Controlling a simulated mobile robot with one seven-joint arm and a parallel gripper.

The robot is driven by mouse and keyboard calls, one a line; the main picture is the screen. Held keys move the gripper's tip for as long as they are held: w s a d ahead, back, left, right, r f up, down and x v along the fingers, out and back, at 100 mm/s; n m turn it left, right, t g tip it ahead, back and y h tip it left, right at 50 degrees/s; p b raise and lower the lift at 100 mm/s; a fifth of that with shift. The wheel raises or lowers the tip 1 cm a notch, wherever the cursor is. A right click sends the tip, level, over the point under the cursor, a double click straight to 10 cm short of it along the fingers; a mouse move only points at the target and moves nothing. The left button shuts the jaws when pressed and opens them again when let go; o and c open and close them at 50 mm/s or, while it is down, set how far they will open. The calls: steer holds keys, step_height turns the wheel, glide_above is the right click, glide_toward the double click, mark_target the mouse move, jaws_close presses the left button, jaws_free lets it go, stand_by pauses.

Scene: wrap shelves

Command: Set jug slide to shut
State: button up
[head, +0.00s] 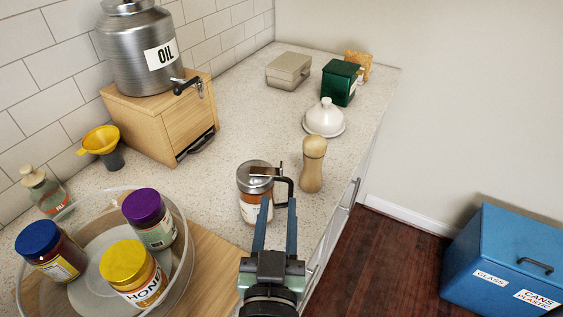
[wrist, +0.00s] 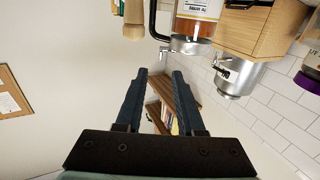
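The jug (head: 252,207) is a clear container with amber contents, a pale label and a metal lid (head: 250,172). It stands upright on the counter, with a dark handle (head: 290,188) on its right side. A small flat slide piece (head: 265,171) shows at the lid's top; I cannot tell whether it is open or shut. My gripper (head: 278,200) is open and empty, beside the jug near its handle. In the wrist view the jug (wrist: 197,27) appears upside down at the top, beyond my open fingers (wrist: 159,74) and apart from them.
A wooden pepper mill (head: 313,165) stands close right of the jug. A clear turntable (head: 188,250) with several jars is at left. A wooden box (head: 165,125) carries the oil can (head: 135,50). A white domed dish (head: 325,117) stands behind. The counter's right edge is near.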

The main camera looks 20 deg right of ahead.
mark_target(281, 171)
steer(key=p+x, duration=0.2)
steer(key=x, duration=0.8)
jaws_close()
stand_by(1.2)
